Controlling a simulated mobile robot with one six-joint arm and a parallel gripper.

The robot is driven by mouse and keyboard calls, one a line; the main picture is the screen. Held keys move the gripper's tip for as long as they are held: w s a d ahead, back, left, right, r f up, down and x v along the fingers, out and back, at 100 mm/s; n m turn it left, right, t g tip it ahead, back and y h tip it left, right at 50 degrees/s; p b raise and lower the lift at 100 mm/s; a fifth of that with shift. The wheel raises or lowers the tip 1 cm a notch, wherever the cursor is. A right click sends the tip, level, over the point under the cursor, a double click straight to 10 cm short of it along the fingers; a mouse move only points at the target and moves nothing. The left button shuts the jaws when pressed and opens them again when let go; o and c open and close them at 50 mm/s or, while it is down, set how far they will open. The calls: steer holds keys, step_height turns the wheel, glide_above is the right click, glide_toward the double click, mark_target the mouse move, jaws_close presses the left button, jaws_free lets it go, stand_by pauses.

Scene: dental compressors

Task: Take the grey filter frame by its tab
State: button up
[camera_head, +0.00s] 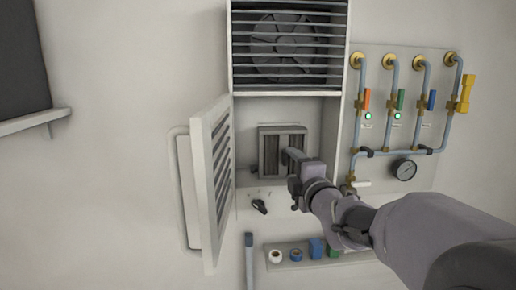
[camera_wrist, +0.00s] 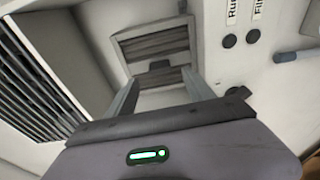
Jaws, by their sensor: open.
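The grey filter frame (camera_head: 268,152) stands upright at the back of the open compartment under the fan, with dark pleated panels inside it. It also shows in the wrist view (camera_wrist: 124,46), straight ahead of my fingers. A dark tab (camera_wrist: 159,66) shows at the middle of its near edge. My gripper (camera_head: 287,158) is in front of the frame's right part and hides some of it. In the wrist view my gripper (camera_wrist: 158,84) is open and empty, its two fingers on either side of the tab's line. The fingers look short of the tab.
A louvred door (camera_head: 211,180) hangs open at the compartment's left. The fan grille (camera_head: 290,45) is above. At the right is a panel with pipes, coloured valves and a gauge (camera_head: 404,168). A shelf below holds tape rolls (camera_head: 275,256) and a blue block (camera_head: 317,248).

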mark_target(286, 160)
steer(key=w, duration=0.2)
steer(key=w+p, duration=0.2)
steer(key=w, duration=0.1)
steer(key=shift+w+a+f, duration=0.1)
steer(key=shift+w+a, duration=0.2)
steer(key=shift+w, duration=0.05)
steer(key=shift+s, duration=0.35)
steer(key=shift+c, duration=1.1)
steer(key=shift+w, duration=0.1)
jaws_close()
